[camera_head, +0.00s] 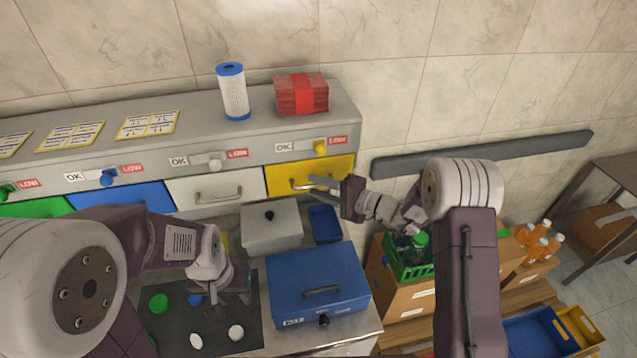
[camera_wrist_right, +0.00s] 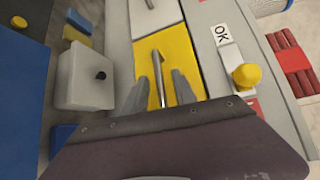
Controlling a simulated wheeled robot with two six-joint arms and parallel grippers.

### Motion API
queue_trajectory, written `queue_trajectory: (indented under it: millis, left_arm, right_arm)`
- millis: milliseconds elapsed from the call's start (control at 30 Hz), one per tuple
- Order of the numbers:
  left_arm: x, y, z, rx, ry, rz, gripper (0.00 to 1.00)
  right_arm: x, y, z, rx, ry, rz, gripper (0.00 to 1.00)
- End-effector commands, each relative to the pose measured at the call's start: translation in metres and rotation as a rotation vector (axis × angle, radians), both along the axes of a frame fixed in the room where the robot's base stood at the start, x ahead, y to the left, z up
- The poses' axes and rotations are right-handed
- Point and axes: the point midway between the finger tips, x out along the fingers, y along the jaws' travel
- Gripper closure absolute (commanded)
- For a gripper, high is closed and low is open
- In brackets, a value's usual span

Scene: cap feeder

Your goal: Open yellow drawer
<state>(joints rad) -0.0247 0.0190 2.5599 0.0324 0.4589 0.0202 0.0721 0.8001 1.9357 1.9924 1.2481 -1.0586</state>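The yellow drawer (camera_head: 283,183) is at the right end of a row of drawers in the grey cabinet and looks shut. Its metal handle (camera_head: 301,186) runs across its front. My right gripper (camera_head: 318,183) is at the handle, coming from the right. In the right wrist view its two fingers (camera_wrist_right: 160,92) are apart, with the handle (camera_wrist_right: 157,70) between them and the yellow front (camera_wrist_right: 180,52) behind. I cannot tell whether either finger touches the handle. My left gripper (camera_head: 232,298) is low over the black mat; its fingertips are unclear.
White (camera_head: 190,192), blue (camera_head: 140,196) and green (camera_head: 40,208) drawers continue leftward. A grey box (camera_head: 270,238), a small blue tray (camera_head: 324,224) and a blue cash box (camera_head: 318,272) stand below the drawers. Caps lie on the black mat (camera_head: 165,332). A yellow knob (camera_head: 320,149) sits above the yellow drawer.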

Motion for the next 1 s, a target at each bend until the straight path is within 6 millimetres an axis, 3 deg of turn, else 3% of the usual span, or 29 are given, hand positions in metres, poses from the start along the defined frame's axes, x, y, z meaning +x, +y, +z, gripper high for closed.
queue_trajectory:
  millis: [167, 267, 300, 1000]
  left_arm:
    - [0.0, 0.0, -0.0007, 0.0, 0.0, 0.0, 0.64]
    - [0.0, 0.0, -0.0007, 0.0, 0.0, 0.0, 0.64]
    - [0.0, 0.0, -0.0007, 0.0, 0.0, 0.0, 0.64]
    - [0.0, 0.0, -0.0007, 0.0, 0.0, 0.0, 0.64]
  right_arm:
    - [0.0, -0.0001, -0.0007, 0.0, 0.0, 0.0, 0.67]
    - [0.0, -0.0002, -0.0006, 0.0, 0.0, 0.0, 0.95]
    - [0.0, -0.0002, -0.0006, 0.0, 0.0, 0.0, 1.0]
    - [-0.0009, 0.0005, -0.001, 0.0, 0.001, 0.003, 1.0]
